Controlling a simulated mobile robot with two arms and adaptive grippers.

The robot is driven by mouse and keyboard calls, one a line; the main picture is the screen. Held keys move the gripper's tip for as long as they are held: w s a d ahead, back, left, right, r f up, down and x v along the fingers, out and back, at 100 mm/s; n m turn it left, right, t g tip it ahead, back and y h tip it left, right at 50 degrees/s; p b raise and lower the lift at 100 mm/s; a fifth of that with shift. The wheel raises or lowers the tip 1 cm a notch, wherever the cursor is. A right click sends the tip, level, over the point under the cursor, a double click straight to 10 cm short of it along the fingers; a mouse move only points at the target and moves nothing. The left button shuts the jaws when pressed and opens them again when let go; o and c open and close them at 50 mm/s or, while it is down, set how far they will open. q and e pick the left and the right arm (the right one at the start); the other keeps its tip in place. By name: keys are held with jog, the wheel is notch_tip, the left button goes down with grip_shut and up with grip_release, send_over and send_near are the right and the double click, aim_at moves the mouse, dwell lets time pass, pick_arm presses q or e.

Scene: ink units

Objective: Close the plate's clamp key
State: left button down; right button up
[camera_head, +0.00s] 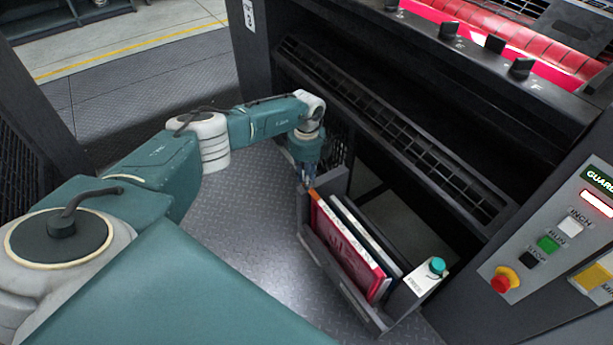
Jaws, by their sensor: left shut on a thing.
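My left arm reaches from the left, and its gripper (307,184) points down at the far left end of an open rack. The gripper is shut at the upper corner of a red panel (345,252); the fingertips are small and the exact grip is hard to see. I cannot tell for sure which part is the plate's clamp key. Black knobs stand on the machine's upper ledge: one (522,68) at the right, one (495,44) beside it and one (447,30) further left. My right gripper is not in view.
The dark rack (352,306) also holds a dark-edged panel behind the red one. A white box (426,277) with a teal knob (437,265) sits at its near end. A control panel with a red emergency button (502,281) is at right. Patterned floor (250,235) lies open left of the rack.

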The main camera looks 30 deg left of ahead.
pick_arm(q)
jog(key=shift+a, duration=0.15)
jog(key=c, duration=1.5)
grip_release()
notch_tip(320, 180, up, 12)
jog(key=shift+r, duration=0.1)
